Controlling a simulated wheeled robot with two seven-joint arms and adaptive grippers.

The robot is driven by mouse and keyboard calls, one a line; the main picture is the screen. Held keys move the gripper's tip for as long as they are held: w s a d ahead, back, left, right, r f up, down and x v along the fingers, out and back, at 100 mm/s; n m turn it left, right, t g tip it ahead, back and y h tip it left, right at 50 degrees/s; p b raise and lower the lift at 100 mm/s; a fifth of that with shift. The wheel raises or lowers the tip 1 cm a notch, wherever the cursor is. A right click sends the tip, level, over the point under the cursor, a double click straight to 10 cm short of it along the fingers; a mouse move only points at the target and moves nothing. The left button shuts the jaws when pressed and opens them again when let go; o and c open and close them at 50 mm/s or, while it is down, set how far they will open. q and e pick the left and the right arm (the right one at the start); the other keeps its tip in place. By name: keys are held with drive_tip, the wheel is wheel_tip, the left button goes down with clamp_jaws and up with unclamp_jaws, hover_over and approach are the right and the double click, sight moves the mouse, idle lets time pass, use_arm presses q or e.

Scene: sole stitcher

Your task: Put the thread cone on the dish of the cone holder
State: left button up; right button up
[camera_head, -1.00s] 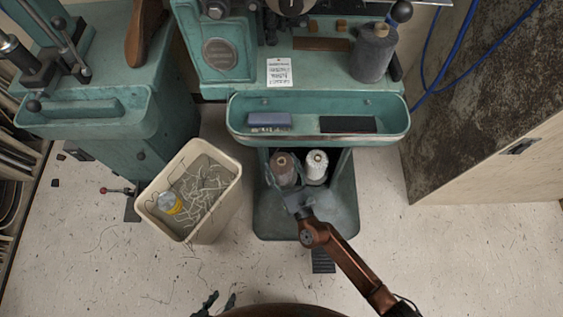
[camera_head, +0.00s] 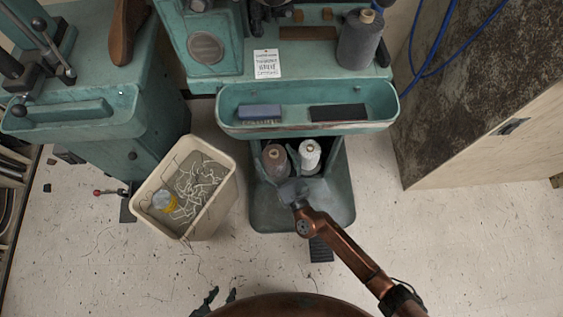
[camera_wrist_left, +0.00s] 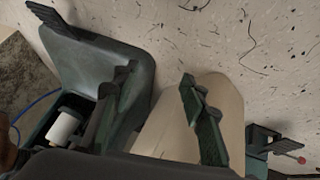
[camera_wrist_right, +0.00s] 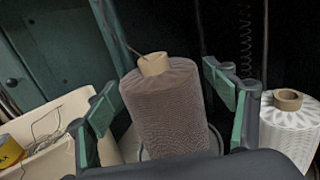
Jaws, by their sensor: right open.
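A brown thread cone (camera_head: 275,158) with a tan tip stands upright in the machine's lower opening, beside a white cone (camera_head: 309,156). A dark grey cone (camera_head: 359,42) stands on the machine's upper right. My right gripper (camera_head: 288,186) is at the brown cone. In the right wrist view the open fingers (camera_wrist_right: 165,95) lie either side of the brown cone (camera_wrist_right: 165,112), with no clear grip; the white cone (camera_wrist_right: 289,130) is just right. A thin curved edge shows low by the brown cone; I cannot make out the holder's dish. My left gripper (camera_head: 215,302) is open and empty.
A cream bin (camera_head: 222,203) with thread scraps and a yellow-labelled jar stands left of the opening. A green tray (camera_head: 235,122) with a blue block and dark bar overhangs the cones. A wooden cabinet (camera_head: 470,150) is at right.

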drive_tip(key=v, duration=0.2)
drive_tip(key=p+v, duration=0.1)
drive_tip(key=v, duration=0.1)
drive_tip(key=p+v, duration=0.1)
drive_tip(key=v, duration=0.2)
drive_tip(key=shift+r, duration=0.3)
drive_tip(key=p, duration=0.1)
approach(280, 166)
drive_tip(key=x, duration=0.2)
use_arm(q)
drive_tip(key=r, duration=0.1)
drive_tip(key=s+r+g, duration=0.1)
drive_tip(key=r, duration=0.1)
drive_tip(key=s+r+g, duration=0.1)
drive_tip(key=r, duration=0.1)
drive_tip(key=shift+a+r, duration=0.15)
drive_tip(key=shift+a, duration=0.15)
use_arm(e)
drive_tip(key=shift+a+f, duration=0.15)
drive_tip(key=shift+f, duration=0.05)
